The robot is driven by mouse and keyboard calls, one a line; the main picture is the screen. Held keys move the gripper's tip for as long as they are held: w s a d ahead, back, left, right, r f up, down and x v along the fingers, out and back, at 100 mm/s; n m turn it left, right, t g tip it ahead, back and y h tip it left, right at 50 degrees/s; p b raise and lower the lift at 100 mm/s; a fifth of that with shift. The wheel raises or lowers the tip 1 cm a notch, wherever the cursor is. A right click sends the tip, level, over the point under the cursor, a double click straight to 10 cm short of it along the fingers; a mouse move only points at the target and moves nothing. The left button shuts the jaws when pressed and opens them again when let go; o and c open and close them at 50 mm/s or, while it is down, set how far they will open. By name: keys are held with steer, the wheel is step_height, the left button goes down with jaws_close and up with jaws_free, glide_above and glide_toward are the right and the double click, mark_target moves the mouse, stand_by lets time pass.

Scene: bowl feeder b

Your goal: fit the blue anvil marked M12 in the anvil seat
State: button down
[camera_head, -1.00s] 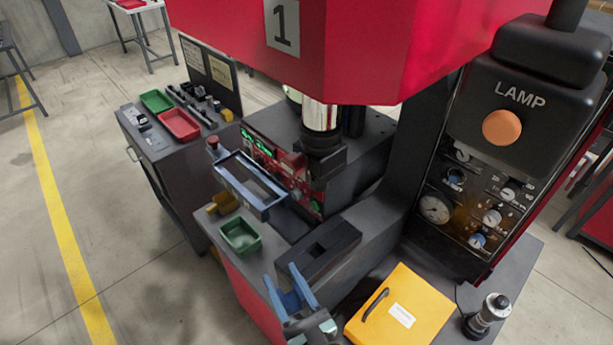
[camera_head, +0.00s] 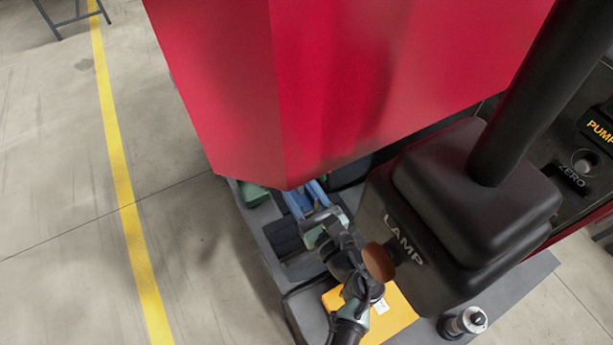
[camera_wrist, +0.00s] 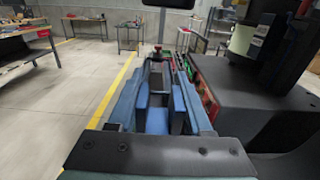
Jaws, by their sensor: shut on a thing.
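My gripper (camera_head: 312,207) is low beside the press, with its blue fingers reaching under the red housing. In the wrist view my gripper (camera_wrist: 157,100) is shut on a blue piece (camera_wrist: 157,121) between its fingers. The piece looks like the blue anvil, but I cannot read any M12 mark on it. A dark block (camera_head: 283,238), perhaps the anvil seat, lies just left of the gripper in the head view. Its opening is not clear now. The fingertips and the held piece are mostly hidden in the head view.
The red housing (camera_head: 300,80) hangs over the work area and hides much of it. The black LAMP box (camera_head: 440,215) stands close right of my arm. A yellow case (camera_head: 393,315) lies below. A frame with a red knob (camera_wrist: 157,46) is ahead.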

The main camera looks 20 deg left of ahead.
mark_target(298, 201)
steer(key=shift+s+a+r, duration=0.1)
step_height(298, 201, down, 6)
steer(key=b, duration=0.6)
steer(key=shift+b, duration=0.3)
steer(key=shift+b, duration=0.6)
stand_by(1.7)
steer(key=shift+f+b, duration=1.65)
steer(key=shift+b, duration=0.25)
